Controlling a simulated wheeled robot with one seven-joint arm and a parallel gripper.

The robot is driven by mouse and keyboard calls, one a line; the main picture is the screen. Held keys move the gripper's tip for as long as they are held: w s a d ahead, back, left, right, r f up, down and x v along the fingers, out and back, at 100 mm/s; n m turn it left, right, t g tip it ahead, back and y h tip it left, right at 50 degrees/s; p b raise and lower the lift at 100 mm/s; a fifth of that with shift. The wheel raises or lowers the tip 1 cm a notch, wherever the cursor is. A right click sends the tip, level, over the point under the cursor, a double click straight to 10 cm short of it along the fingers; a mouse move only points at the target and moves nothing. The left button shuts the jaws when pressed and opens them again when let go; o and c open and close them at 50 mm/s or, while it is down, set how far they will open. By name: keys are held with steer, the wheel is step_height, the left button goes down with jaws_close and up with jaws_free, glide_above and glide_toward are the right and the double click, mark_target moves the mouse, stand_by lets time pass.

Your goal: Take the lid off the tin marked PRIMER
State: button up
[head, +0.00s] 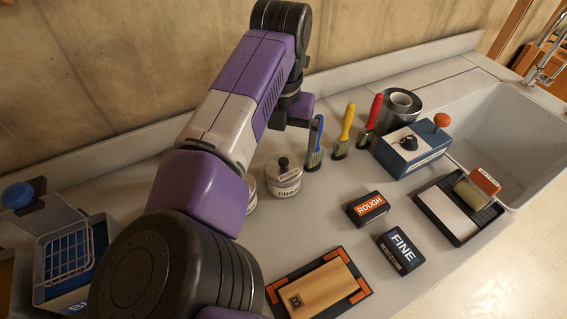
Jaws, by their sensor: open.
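A white tin (286,186) stands on the worktop just right of my arm; its label starts with "PR", and the rest is too small to read surely. Its lid (275,173) with a dark round knob sits on top. A second pale tin (251,194) stands to its left, mostly hidden behind my arm. My gripper (291,113) is behind and above the tin marked PR, apart from it, and looks empty. It is open, though its fingertips are hard to make out.
Blue, yellow (345,128) and red brushes stand at the back right. ROUGH (367,208) and FINE (400,252) blocks, a wooden board (322,290), a blue box (412,152), a roller tray (455,212) and a sink (520,120) lie right. A wire basket (68,258) is left.

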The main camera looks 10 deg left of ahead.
mark_target(283, 160)
steer(key=shift+s+d+f+p, duration=0.15)
steer(key=shift+f+p, duration=0.25)
steer(key=shift+f, duration=1.8)
steer(key=c, duration=1.3)
steer(key=shift+r, duration=0.15)
